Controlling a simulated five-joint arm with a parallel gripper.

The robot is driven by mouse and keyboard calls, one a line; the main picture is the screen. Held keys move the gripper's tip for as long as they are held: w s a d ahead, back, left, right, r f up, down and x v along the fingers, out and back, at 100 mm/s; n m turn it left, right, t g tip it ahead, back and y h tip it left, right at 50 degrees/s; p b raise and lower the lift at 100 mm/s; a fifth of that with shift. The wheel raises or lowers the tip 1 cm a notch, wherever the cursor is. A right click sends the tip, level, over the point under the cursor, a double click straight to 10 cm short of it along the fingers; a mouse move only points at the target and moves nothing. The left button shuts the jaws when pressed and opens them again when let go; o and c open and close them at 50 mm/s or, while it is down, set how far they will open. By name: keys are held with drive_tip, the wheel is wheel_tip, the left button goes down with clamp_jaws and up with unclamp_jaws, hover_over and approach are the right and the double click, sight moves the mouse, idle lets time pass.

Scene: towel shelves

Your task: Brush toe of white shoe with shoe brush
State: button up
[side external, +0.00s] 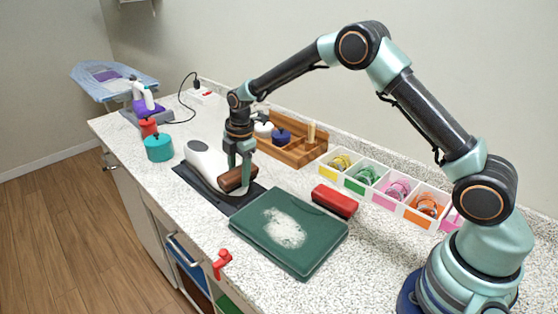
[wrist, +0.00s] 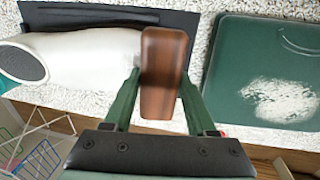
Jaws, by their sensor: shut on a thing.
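The white shoe (side external: 205,160) lies on a dark mat (side external: 192,178) on the counter. In the wrist view the shoe (wrist: 85,62) has its dark opening at the left and its toe end at the right, partly hidden by the brush. My gripper (side external: 238,176) is shut on the brown wooden shoe brush (side external: 232,181), which is at the toe end. In the wrist view the brush (wrist: 163,75) sits between the green fingers of my gripper (wrist: 160,92). I cannot tell whether its bristles touch the shoe.
A dark green tray (side external: 255,231) with a white powdery patch lies just right of the mat. A red block-like object (side external: 335,201) lies behind it. A wooden caddy (side external: 300,150) and several colored bins (side external: 372,190) line the wall. A teal pot (side external: 158,148) stands left.

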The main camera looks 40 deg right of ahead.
drive_tip(key=shift+w, duration=0.15)
drive_tip(key=shift+w+r, duration=0.1)
drive_tip(key=shift+w, duration=1)
drive_tip(key=shift+w, duration=0.1)
drive_tip(key=shift+w+r, duration=0.15)
drive_tip(key=shift+w, duration=0.55)
wheel_tip(320, 180, up, 6)
drive_tip(key=s, duration=0.1)
idle(0.6)
